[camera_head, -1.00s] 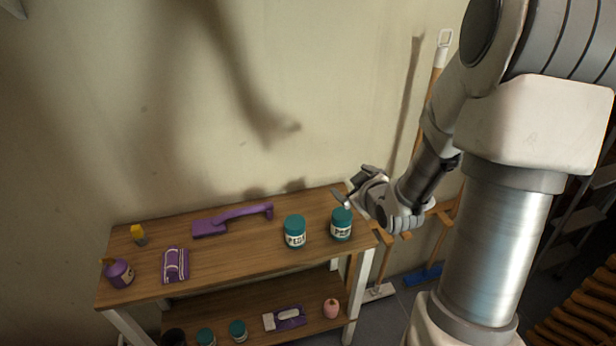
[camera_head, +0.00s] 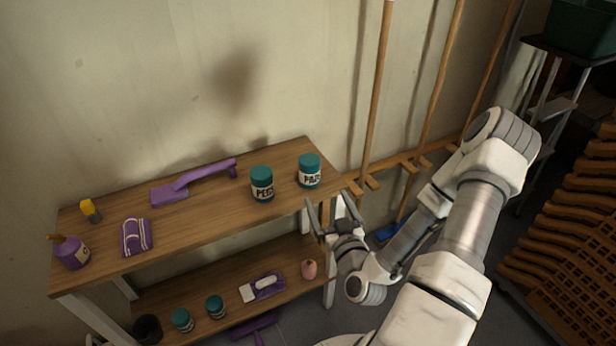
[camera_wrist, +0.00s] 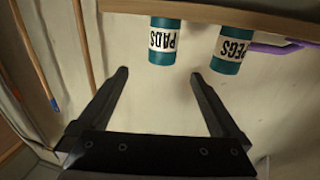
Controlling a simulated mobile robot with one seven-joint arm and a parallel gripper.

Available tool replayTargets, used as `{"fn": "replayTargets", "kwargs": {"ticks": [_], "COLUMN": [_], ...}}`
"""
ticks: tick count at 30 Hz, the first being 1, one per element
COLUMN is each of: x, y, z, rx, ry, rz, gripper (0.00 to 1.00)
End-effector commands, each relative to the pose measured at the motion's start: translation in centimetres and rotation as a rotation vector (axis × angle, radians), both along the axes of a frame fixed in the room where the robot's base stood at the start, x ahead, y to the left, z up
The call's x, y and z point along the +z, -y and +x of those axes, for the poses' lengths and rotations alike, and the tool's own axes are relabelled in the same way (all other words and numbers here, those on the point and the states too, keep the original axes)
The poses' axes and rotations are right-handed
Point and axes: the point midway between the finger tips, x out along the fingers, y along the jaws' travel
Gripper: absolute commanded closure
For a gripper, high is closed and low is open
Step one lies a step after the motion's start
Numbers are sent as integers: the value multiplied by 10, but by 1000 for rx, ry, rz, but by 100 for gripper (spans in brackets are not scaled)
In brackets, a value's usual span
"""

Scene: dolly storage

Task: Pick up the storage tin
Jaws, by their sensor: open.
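Two teal tins with white labels stand upright on the top shelf: the one labelled PEGS (camera_head: 262,184) and, to its right near the shelf's end, the one labelled PADS (camera_head: 309,170). In the wrist view the PADS tin (camera_wrist: 164,42) and the PEGS tin (camera_wrist: 229,50) appear upside down beyond the fingers. Two more teal tins stand on the lower shelf, one at left (camera_head: 182,320) and one beside it (camera_head: 215,306). My gripper (camera_head: 332,212) is open and empty, just off the shelf's front right corner, apart from every tin; it also shows in the wrist view (camera_wrist: 158,85).
A pink item (camera_head: 309,269) is below. Broom handles (camera_head: 374,95) lean at the wall.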

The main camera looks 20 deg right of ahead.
Motion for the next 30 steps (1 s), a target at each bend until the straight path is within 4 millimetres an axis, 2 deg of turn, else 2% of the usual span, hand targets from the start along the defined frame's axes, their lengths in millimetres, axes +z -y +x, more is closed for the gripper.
{"fn": "replayTargets", "kwargs": {"ticks": [19, 24, 30], "x": [-5, 0, -1], "y": [8, 14, 18], "z": [47, 87, 114], "rx": [1, 0, 0], "ry": [3, 3, 0], "rz": [-5, 0, -1], "gripper": [0, 0, 0]}}
